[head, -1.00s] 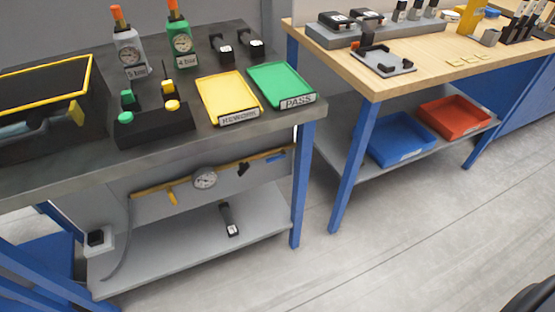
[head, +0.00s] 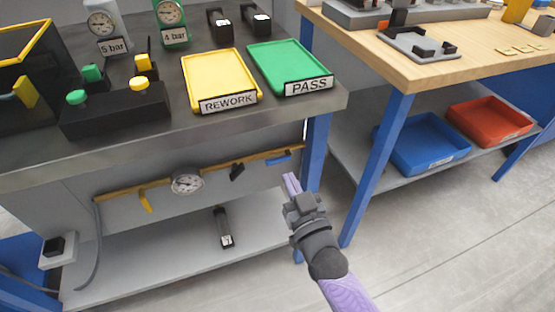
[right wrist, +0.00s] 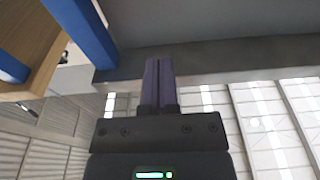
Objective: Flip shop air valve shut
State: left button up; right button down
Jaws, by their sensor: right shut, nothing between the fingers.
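A brass air pipe (head: 215,173) runs along the panel under the grey bench. A yellow lever (head: 146,201) hangs down from its left part, and a blue lever (head: 279,159) lies along its right end, near the bench leg. A round gauge (head: 187,181) and a black fitting (head: 237,172) sit between them. I cannot tell from any label which lever is the shop air valve. My right gripper (head: 291,183) is shut and empty, just below the blue lever and apart from it in the picture. Its closed fingers show in the right wrist view (right wrist: 159,82), with no lever visible there. My left gripper is out of view.
The bench's blue leg (head: 316,150) stands close to the right gripper. On the benchtop are a yellow tray (head: 220,80) and a green tray (head: 287,66). Open floor lies to the right, beside a wooden bench (head: 400,72).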

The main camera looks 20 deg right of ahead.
jog(key=w+b, duration=0.1)
jog(key=w, duration=0.2)
jog(key=w+b, duration=0.2)
jog(key=w, duration=0.1)
jog(key=w+b, duration=0.1)
jog(key=w, duration=0.2)
jog(key=shift+w+a+r, duration=0.1)
jog(key=shift+a+r, duration=0.1)
jog(key=shift+r, duration=0.1)
notch_tip(320, 180, down, 2)
jog(key=shift+w+f+b, duration=0.1)
jog(key=shift+b, duration=1)
jog(key=shift+s+f+b, duration=0.2)
jog(key=shift+f+b, duration=0.2)
jog(key=shift+f, duration=0.15)
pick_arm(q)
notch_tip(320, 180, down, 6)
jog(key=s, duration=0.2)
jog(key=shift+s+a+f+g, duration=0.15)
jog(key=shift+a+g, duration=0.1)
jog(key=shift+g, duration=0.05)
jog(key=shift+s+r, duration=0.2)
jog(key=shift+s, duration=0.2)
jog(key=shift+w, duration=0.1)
pick_arm(e)
jog(key=shift+f+n, duration=0.15)
jog(key=shift+n, duration=0.45)
